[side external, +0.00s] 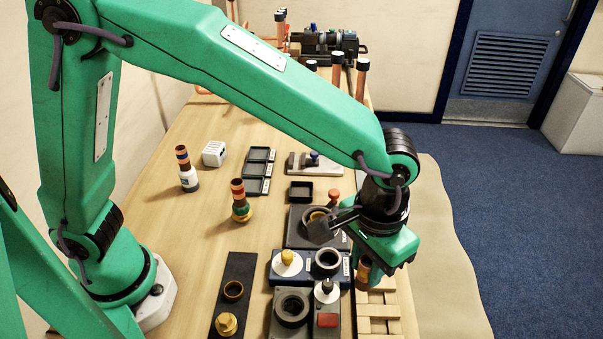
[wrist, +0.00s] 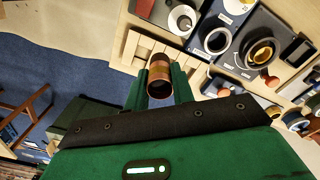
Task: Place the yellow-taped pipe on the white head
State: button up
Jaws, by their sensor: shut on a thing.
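My gripper (side external: 375,255) is shut on a short copper pipe (side external: 363,274) with a yellow-orange band. In the wrist view the pipe (wrist: 159,70) stands between the green fingers (wrist: 160,86), its open end toward the camera. It is over or close to a slatted wooden rack (side external: 378,311); whether it touches is unclear. White round pieces are a disc with a yellow knob (side external: 287,259) on a blue block and a disc with a dark knob (side external: 327,289) on a grey block, both left of my gripper. A white-bodied piece (side external: 189,182) with a blue-banded pipe stands farther left. I cannot tell which is the white head.
A green-bodied piece (side external: 241,213) with a banded pipe stands mid-table. Dark ring sockets (side external: 291,307) and a black strip with brass parts (side external: 233,290) lie in front. Black trays (side external: 259,170) and a white box (side external: 214,153) are behind. Left of the pieces is bare table.

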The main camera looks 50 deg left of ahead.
jog(key=w+a+r+n, duration=0.1)
jog(key=w+a+n, duration=0.35)
jog(key=a, duration=0.75)
jog(key=w+a+r+n, duration=0.2)
jog(key=w+a+n, duration=0.3)
jog(key=a, duration=0.7)
jog(key=s+a+r+n, duration=0.1)
jog(key=a+n, duration=0.3)
jog(key=a, duration=0.7)
jog(key=s+a+n, duration=0.1)
jog(key=a+n, duration=0.3)
jog(key=a, duration=0.8)
jog(key=shift+s+r, duration=0.3)
jog(key=shift+r, duration=0.05)
send_near(214, 146)
jog(key=shift+s, duration=0.1)
jog(key=shift+f, duration=2.05)
jog(key=shift+f, duration=0.2)
